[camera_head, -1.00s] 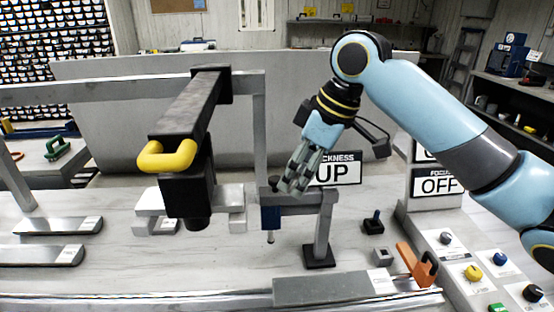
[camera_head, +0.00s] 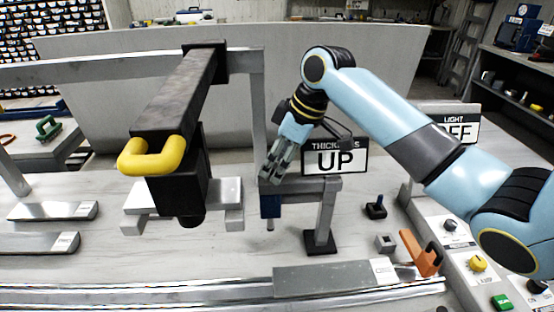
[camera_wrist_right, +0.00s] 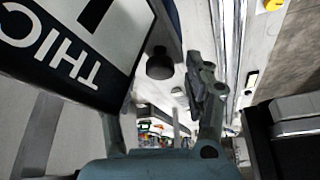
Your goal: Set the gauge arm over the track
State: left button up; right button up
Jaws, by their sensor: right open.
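The gauge arm (camera_head: 323,187) is a grey bar on a post with a black foot, with a blue head (camera_head: 270,205) and thin probe at its left end. The arm lies behind the track (camera_head: 150,291), the pale metal rails along the front. My right gripper (camera_head: 277,172) points down just above the blue head; I cannot tell in the head view whether it touches. In the right wrist view my right gripper (camera_wrist_right: 160,110) is open, its fingers apart, with a dark round knob (camera_wrist_right: 159,66) ahead between them. My left gripper is out of view.
A THICKNESS UP sign (camera_head: 342,160) stands behind the gauge arm. A black overhead beam with a yellow handle (camera_head: 152,156) is at the left. A grey slab (camera_head: 325,279) lies on the track. An orange piece (camera_head: 420,252) and a control panel (camera_head: 463,239) are at right.

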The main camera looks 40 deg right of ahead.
jog(key=shift+w+f, duration=0.1)
jog(key=shift+f, duration=0.15)
jog(key=shift+a, duration=0.1)
grip_shut()
